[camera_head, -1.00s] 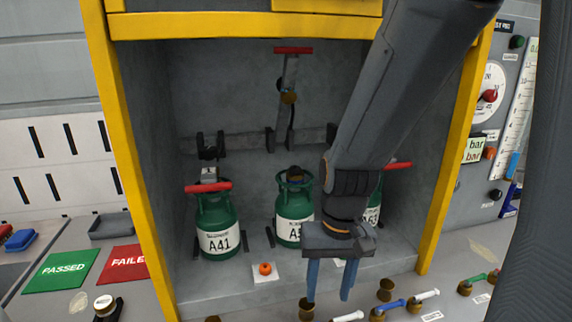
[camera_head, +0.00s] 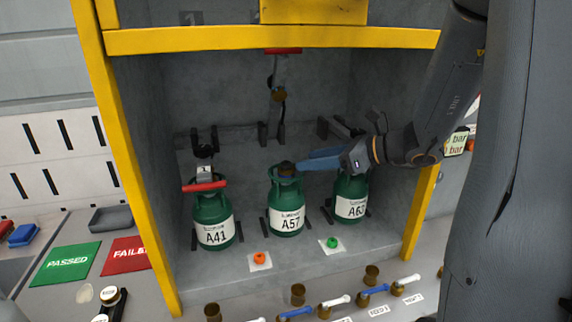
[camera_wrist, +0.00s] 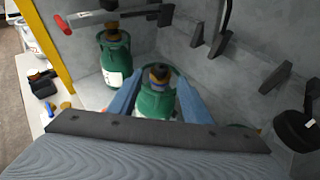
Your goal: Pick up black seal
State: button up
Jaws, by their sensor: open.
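The middle green cylinder A57 (camera_head: 286,215) stands upright in the grey bay, and it also shows in the wrist view (camera_wrist: 156,104). A dark piece (camera_head: 286,169) sits at its top inside the collar. My gripper (camera_head: 298,166) reaches in from the right, nearly level, at the collar. In the wrist view its blue fingers (camera_wrist: 160,82) are open, one on each side of the cylinder top, with nothing gripped.
Cylinder A41 (camera_head: 213,222) with a red-handled clamp (camera_head: 204,186) stands left. Cylinder A63 (camera_head: 350,202) stands right, under my arm. An orange plug (camera_head: 260,258) and a green plug (camera_head: 332,242) lie on the bay floor. Yellow frame posts (camera_head: 135,170) bound the bay.

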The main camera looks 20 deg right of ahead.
aim_at(290, 163)
jog(key=p+x, duration=0.2)
jog(key=x, duration=0.4)
jog(key=shift+w+a+f, duration=0.1)
jog(key=shift+w+f, duration=0.05)
jog(key=shift+w, duration=0.2)
jog(key=shift+c, duration=0.3)
grip_shut()
